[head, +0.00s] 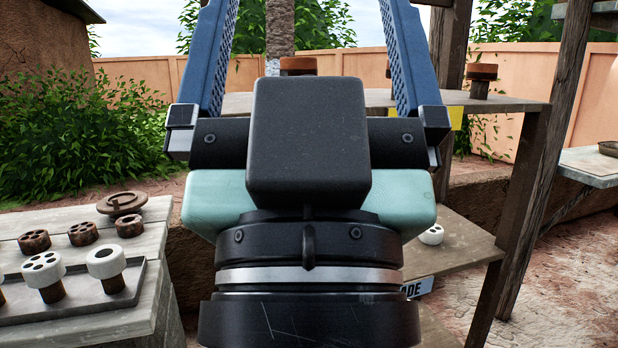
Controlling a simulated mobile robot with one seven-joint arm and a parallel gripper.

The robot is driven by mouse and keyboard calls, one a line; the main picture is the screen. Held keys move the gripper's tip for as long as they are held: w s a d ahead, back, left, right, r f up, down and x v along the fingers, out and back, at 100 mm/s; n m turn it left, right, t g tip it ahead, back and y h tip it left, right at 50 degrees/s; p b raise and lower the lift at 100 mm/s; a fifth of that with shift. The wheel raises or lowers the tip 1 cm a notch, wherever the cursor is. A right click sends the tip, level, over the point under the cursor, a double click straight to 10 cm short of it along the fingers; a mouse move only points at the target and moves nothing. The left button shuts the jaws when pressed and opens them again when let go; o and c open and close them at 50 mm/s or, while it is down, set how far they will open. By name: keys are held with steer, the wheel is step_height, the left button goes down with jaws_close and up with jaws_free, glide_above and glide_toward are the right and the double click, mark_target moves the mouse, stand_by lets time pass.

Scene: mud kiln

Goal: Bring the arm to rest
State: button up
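My gripper (312,15) fills the middle of the head view, seen from behind, its two blue fingers pointing up and away. The fingers stand wide apart with only background between them, so it is open and seems empty. Their tips are cut off by the top edge. My dark wrist hides the middle of the scene behind it.
At left, a grey table (160,222) bears a tray (95,308) with white-topped pieces (106,262); brown discs (83,233) lie behind. A wooden shelf (515,103) with a brown-topped piece (482,78) stands behind my gripper. A post (545,150) rises at right.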

step_height(320, 180, up, 27)
steer(key=p, duration=2.4)
steer(key=shift+p, duration=0.4)
